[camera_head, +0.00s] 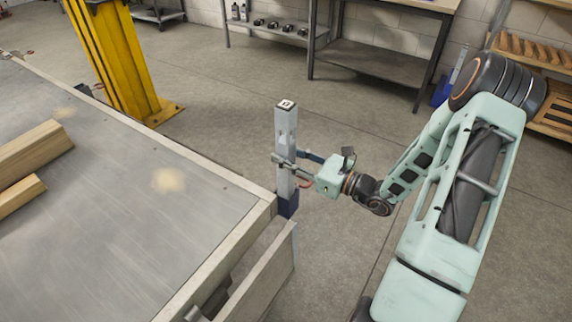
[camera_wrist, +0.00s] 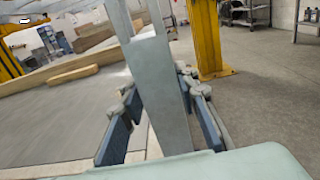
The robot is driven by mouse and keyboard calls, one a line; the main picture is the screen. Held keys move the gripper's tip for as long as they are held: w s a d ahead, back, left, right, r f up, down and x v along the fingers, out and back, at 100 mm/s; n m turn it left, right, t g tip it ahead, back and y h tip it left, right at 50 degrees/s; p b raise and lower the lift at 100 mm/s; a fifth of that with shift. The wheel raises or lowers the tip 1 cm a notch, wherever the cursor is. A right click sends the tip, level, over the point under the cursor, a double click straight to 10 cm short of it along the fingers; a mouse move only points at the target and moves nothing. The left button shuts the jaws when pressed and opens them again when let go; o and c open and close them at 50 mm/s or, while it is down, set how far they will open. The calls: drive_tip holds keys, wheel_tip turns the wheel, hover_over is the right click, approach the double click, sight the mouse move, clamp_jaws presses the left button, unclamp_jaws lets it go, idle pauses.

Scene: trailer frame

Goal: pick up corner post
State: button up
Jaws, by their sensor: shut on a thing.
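The corner post (camera_head: 285,134) is a light grey upright square post with a small dark hole in its top. It stands at the near right corner of the trailer bed, above a dark blue part (camera_head: 288,206) at that corner. My gripper (camera_head: 286,165) reaches in from the right and is shut on the post at about mid-height. In the wrist view the post (camera_wrist: 158,90) fills the middle, with the blue-padded fingers on either side of it. Whether the post's lower end is seated in the blue part cannot be told.
The trailer bed (camera_head: 120,215) spreads to the left with wooden beams (camera_head: 32,150) on it. A side board (camera_head: 262,280) runs below the corner. A yellow column (camera_head: 118,60) stands behind. Metal benches (camera_head: 370,65) line the back wall. The floor between is clear.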

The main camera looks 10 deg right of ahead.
sight(286, 104)
clamp_jaws()
drive_tip(key=shift+r, duration=0.1)
wheel_tip(286, 104, up, 18)
drive_tip(key=p, duration=0.3)
idle(0.5)
drive_tip(key=shift+p, duration=0.4)
